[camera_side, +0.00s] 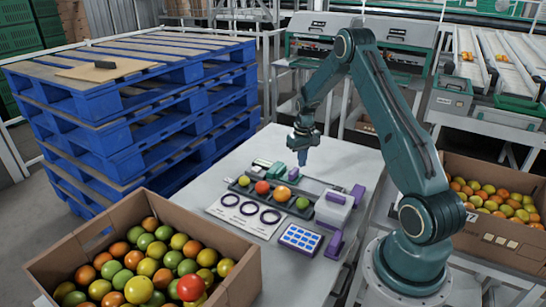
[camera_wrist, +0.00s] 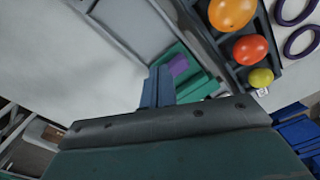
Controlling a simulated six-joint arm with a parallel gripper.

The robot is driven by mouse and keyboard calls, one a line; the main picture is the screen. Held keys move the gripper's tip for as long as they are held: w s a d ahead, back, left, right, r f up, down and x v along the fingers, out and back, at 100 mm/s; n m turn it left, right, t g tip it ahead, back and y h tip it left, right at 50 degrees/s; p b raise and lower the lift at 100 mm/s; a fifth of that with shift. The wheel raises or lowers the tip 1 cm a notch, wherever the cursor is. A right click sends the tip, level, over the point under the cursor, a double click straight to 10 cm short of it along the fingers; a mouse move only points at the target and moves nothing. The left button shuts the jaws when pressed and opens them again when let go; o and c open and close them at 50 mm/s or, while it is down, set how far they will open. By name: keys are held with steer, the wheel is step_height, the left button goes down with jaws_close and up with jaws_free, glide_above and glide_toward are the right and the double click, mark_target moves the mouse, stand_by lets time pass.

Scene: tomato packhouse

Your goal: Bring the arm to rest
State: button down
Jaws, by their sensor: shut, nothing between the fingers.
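My gripper (camera_side: 302,157) hangs with its fingers pointing down above the far side of the work table (camera_side: 345,168). Its blue fingers (camera_wrist: 158,88) are together in the wrist view, with nothing between them. It is apart from the dark tray (camera_side: 228,187) below it, which holds a row of tomatoes: yellow (camera_side: 243,181), red (camera_side: 262,187), orange (camera_side: 281,193) and green (camera_side: 302,203). The wrist view shows the orange (camera_wrist: 232,12), red (camera_wrist: 250,50) and yellow (camera_wrist: 261,78) ones. A teal block (camera_wrist: 192,62) with a purple part lies near the fingers in that view.
A sheet with three dark rings (camera_side: 250,208), a blue-dotted pad (camera_side: 300,238) and a white-and-purple device (camera_side: 333,208) are on the table. Tomato boxes stand at front left (camera_side: 232,252) and right (camera_side: 485,167). Blue pallets (camera_side: 130,140) are stacked at left.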

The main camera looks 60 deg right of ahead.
steer(key=shift+r, duration=0.1)
steer(key=s+a+r+n+t+h, duration=0.1)
steer(key=s+a+r+n+t, duration=0.15)
steer(key=a+r, duration=1.85)
steer(key=s+a+r+n+t, duration=0.1)
steer(key=s+a+r, duration=0.1)
steer(key=s+a, duration=0.2)
steer(key=s+a+r+n+t, duration=0.1)
steer(key=s+a+r, duration=0.2)
steer(key=s, duration=0.5)
steer(key=s+a+r+n+t+y, duration=0.1)
steer(key=s+a+r, duration=0.1)
steer(key=s+a, duration=0.4)
steer(key=shift+s+r, duration=0.4)
steer(key=shift+s, duration=0.05)
